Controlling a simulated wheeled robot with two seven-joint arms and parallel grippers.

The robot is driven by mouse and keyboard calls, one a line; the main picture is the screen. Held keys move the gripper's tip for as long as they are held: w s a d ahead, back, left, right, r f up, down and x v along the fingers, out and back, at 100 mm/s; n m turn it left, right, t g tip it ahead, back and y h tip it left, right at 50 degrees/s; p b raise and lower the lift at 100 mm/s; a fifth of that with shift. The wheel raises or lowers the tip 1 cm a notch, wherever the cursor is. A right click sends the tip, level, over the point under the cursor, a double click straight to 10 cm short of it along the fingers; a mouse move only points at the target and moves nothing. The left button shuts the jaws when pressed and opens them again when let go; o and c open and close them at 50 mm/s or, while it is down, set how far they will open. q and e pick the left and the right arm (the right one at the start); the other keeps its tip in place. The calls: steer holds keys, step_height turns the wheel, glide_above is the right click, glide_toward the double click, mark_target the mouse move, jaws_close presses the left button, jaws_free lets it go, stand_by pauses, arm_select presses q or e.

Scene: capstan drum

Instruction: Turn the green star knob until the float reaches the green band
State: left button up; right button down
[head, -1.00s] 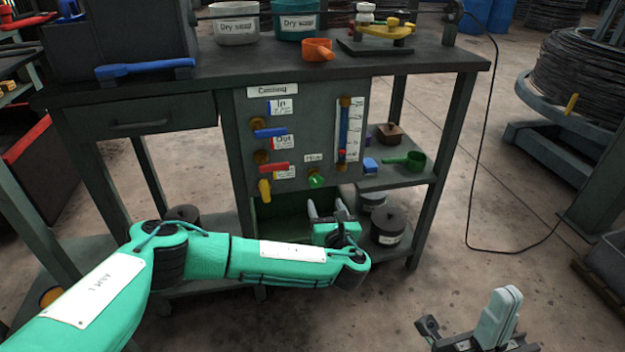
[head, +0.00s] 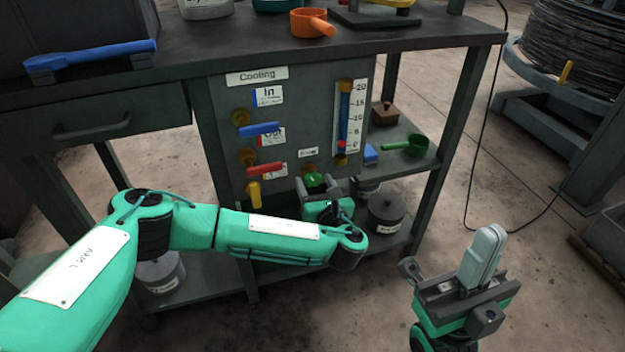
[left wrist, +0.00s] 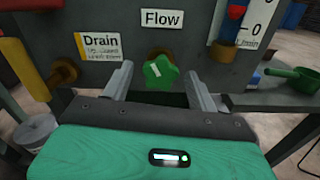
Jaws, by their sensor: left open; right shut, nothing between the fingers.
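The green star knob (head: 314,180) sits low on the grey Cooling panel. In the left wrist view the knob (left wrist: 160,72), with a white mark, is under the Flow label. My left gripper (head: 326,186) is open, its fingers on either side of the knob in the left wrist view; I cannot tell whether they touch it. The red float (head: 341,147) is near the bottom of the blue gauge tube, by the 0 end of the scale (head: 357,115). I cannot make out a green band. My right gripper (head: 484,256) is shut and empty, away from the panel.
Blue (head: 258,129), red (head: 264,169) and yellow (head: 254,192) handles are left of the knob. A green scoop (head: 406,146) and a brown box (head: 385,113) are on the side shelf. A lidded dark pot (head: 386,212) stands below.

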arm_select(q)
steer(key=c, duration=1)
